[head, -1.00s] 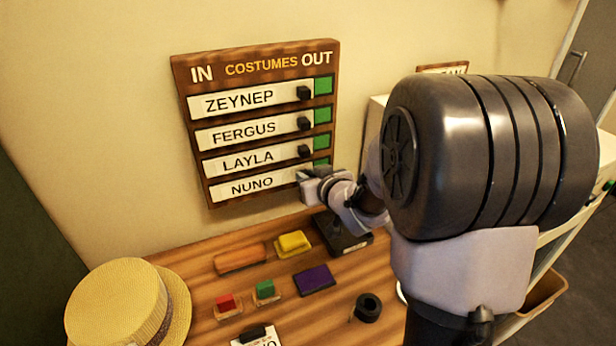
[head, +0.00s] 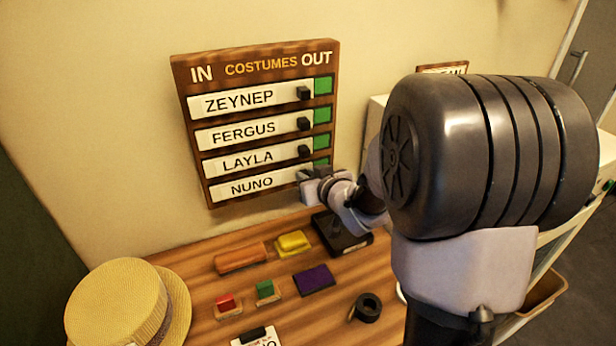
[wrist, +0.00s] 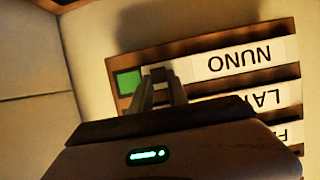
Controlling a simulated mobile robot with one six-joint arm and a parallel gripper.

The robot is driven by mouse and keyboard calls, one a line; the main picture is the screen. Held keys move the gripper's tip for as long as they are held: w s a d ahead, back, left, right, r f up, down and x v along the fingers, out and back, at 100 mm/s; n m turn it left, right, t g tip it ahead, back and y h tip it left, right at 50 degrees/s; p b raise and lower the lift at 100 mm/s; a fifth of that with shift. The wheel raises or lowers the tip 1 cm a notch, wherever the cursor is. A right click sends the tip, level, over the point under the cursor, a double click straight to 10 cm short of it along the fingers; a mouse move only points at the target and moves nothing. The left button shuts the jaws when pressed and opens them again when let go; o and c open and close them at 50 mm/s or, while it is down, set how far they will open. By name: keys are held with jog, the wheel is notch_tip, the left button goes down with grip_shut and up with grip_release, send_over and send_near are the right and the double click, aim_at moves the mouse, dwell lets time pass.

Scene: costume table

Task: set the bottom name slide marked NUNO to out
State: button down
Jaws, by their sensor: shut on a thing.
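The brown COSTUMES board (head: 255,52) hangs on the wall, with IN at its left and OUT at its right. The bottom name slide marked NUNO (head: 252,187) sits toward the IN side. In the wrist view the NUNO slide (wrist: 240,58) appears upside down, with a green square (wrist: 130,82) showing at its OUT end. My gripper (head: 306,177) is at the slide's OUT-side end. In the wrist view my gripper (wrist: 160,92) is shut on the slide's dark knob (wrist: 160,74). The fingers partly hide the knob, and my gripper hides it in the head view.
The ZEYNEP (head: 240,101), FERGUS (head: 245,133) and LAYLA (head: 248,160) slides lie just above, with green at their OUT ends. The wooden table (head: 205,262) below holds a straw hat (head: 115,300), ink pads and a black tape roll (head: 367,307).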

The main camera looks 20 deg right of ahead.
dwell(0.3)
jog(key=d+p, duration=0.2)
jog(key=d, duration=0.3)
jog(key=shift+s+d, duration=0.1)
jog(key=shift+d, duration=0.2)
jog(key=c, duration=1.5)
grip_release()
jog(key=shift+d, duration=0.1)
jog(key=shift+o, duration=1.1)
jog(key=shift+d, duration=0.15)
